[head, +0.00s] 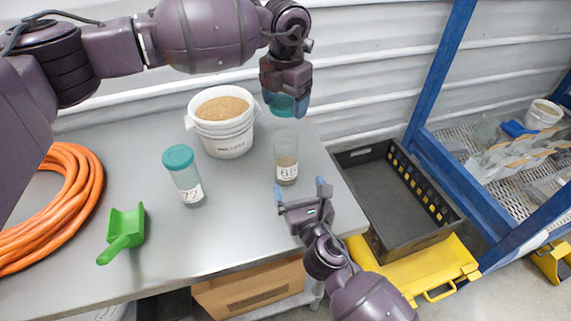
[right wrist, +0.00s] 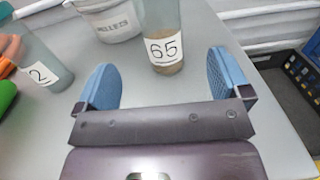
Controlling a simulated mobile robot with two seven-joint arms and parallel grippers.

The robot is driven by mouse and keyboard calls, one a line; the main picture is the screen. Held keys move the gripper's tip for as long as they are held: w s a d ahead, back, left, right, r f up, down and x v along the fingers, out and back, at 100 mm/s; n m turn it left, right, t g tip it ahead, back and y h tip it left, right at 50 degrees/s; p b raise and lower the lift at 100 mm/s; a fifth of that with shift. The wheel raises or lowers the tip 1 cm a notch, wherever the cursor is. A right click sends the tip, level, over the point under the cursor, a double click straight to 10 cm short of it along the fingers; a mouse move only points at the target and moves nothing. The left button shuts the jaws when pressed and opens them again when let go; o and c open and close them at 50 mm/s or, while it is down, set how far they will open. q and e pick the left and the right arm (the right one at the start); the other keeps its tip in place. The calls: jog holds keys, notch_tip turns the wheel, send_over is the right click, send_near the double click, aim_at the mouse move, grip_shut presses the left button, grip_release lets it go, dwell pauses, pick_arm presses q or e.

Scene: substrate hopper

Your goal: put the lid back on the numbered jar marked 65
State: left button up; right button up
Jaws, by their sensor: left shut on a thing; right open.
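The jar marked 65 (head: 286,160) stands upright and open-topped on the grey table, with some brown material in its bottom. Its label shows in the right wrist view (right wrist: 163,48), beyond my fingertips. My left gripper (head: 284,100) is shut on a teal lid (head: 283,105), held above and just behind the jar, apart from it. My right gripper (head: 304,192) is open and empty, in front of the jar; in the right wrist view (right wrist: 163,80) the jar is ahead, between the two blue fingers in the picture. Whether the fingers reach the jar's sides is doubtful; they appear short of it.
A second jar with a teal lid (head: 182,174) stands left of jar 65. A white bucket of pellets (head: 224,122) is behind them. A green scoop (head: 124,234) and orange hose (head: 62,205) lie left. A black crate (head: 405,215) is beyond the table's right edge.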

jog(key=x, duration=1.1)
jog(key=shift+w, duration=0.3)
jog(key=c, duration=1.3)
pick_arm(q)
send_over(285, 130)
jog(key=s, duration=0.3)
jog(key=shift+f, duration=2.5)
pick_arm(e)
jog(key=shift+c, duration=0.2)
pick_arm(q)
jog(key=shift+f, duration=0.9)
jog(key=shift+f, duration=0.55)
